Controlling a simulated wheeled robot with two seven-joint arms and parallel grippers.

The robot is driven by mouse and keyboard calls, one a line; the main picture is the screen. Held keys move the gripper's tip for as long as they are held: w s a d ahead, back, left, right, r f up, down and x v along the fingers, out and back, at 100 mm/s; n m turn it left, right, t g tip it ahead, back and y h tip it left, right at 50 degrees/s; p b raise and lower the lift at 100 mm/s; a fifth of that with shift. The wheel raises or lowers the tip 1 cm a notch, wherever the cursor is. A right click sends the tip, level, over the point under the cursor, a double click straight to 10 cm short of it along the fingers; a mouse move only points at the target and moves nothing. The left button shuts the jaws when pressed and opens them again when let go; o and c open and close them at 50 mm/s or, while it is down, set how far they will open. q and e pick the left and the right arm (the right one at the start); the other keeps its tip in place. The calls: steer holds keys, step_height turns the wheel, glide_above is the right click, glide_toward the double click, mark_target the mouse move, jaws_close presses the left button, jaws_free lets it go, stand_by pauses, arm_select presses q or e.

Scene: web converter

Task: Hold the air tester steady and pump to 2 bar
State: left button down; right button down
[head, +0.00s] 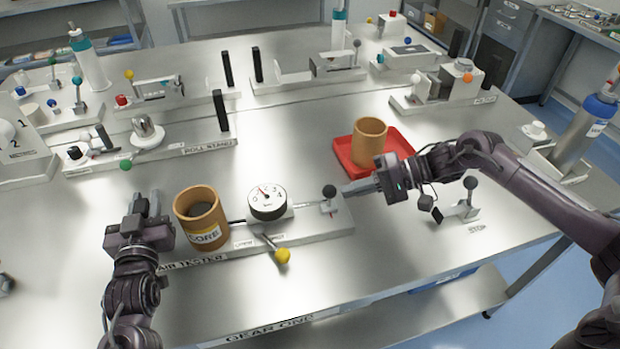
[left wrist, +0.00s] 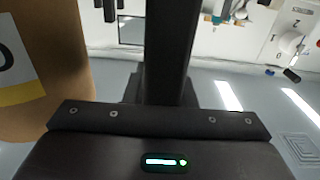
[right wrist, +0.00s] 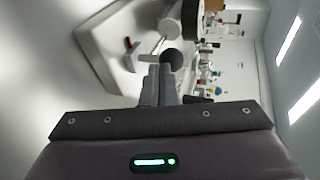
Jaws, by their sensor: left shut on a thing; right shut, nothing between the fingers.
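The air tester (head: 320,226) is a long light base with a white round gauge (head: 267,201) and a brown cylinder marked CORE (head: 202,222). The gauge needle points up and left, on the low side of the dial; the exact reading is too small to tell. A small lever with a black knob (head: 329,191) stands at the base's right end. My left gripper (head: 150,208) is shut on a dark upright post (left wrist: 172,50) beside the core, mostly hidden in the head view. My right gripper (head: 348,189) is shut and empty, its tips close to the black knob; contact is unclear.
A yellow-knobbed lever (head: 282,256) sticks out at the tester's front. A red tray (head: 398,143) holding a brown core (head: 370,142) lies behind my right gripper. A STOP fixture (head: 459,210) stands to its right.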

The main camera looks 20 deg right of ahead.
arm_select(q)
steer(key=shift+f, duration=0.65)
arm_select(e)
steer(key=shift+a+f, duration=0.15)
steer(key=shift+a, duration=0.05)
steer(key=shift+w+a, duration=0.1)
steer(key=shift+a, duration=1.5)
arm_select(q)
steer(key=shift+s, duration=0.1)
arm_select(e)
steer(key=v, duration=1)
arm_select(q)
steer(key=shift+r+p, duration=0.35)
steer(key=shift+p, duration=0.2)
arm_select(e)
steer(key=shift+r, duration=0.6)
